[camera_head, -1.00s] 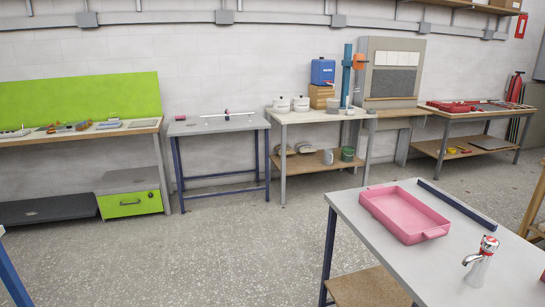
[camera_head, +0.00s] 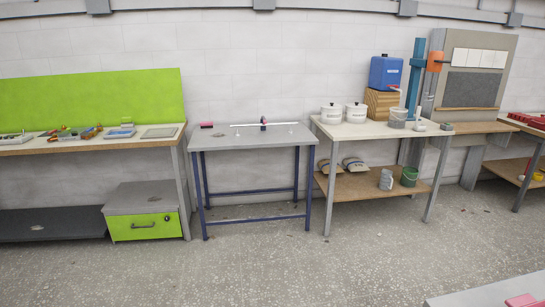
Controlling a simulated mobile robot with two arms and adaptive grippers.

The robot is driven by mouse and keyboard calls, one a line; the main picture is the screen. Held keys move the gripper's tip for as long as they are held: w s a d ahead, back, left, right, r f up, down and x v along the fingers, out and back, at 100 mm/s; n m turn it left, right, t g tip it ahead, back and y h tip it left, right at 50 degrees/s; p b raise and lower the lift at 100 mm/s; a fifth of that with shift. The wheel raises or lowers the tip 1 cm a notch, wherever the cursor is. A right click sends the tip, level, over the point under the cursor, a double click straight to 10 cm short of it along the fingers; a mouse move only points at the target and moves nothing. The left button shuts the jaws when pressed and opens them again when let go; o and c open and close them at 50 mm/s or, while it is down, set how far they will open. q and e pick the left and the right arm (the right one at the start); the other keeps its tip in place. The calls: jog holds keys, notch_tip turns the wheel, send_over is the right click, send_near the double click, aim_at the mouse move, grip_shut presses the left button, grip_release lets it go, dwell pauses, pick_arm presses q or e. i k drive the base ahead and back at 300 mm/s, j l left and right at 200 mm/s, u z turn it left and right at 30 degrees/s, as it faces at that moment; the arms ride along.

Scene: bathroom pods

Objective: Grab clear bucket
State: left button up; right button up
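A small greyish, pale bucket (camera_head: 386,180) stands on the lower wooden shelf of the bench right of centre, and it may be the clear bucket. A green bucket (camera_head: 409,177) stands just to its right. Another grey container (camera_head: 397,118) is on the benchtop above. It is too small to tell which of the grey ones is see-through. Neither of my grippers shows in the head view.
Two white lidded tubs (camera_head: 332,114) and a blue box (camera_head: 386,72) on wooden blocks are on that bench. A blue-legged table (camera_head: 250,140) and a green drawer unit (camera_head: 145,212) stand left. The speckled floor (camera_head: 270,265) ahead is clear. A tabletop corner (camera_head: 480,293) juts in bottom right.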

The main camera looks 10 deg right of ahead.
aim_at(397, 116)
jog(key=i, duration=0.65)
jog(key=i+z, duration=0.15)
jog(key=i, duration=0.45)
jog(key=i+j, duration=0.2)
jog(key=i, duration=0.45)
jog(key=i+l+z, duration=0.25)
jog(key=i+z, duration=0.15)
jog(key=i+l+z, duration=0.1)
jog(key=i+z, duration=0.75)
jog(key=i, duration=0.15)
jog(key=i+j+z, duration=0.25)
jog(key=i+z, duration=0.2)
jog(key=i, duration=0.45)
jog(key=i+l+u, duration=0.1)
jog(key=i, duration=0.4)
jog(key=i+l+u, duration=0.1)
jog(key=i, duration=0.35)
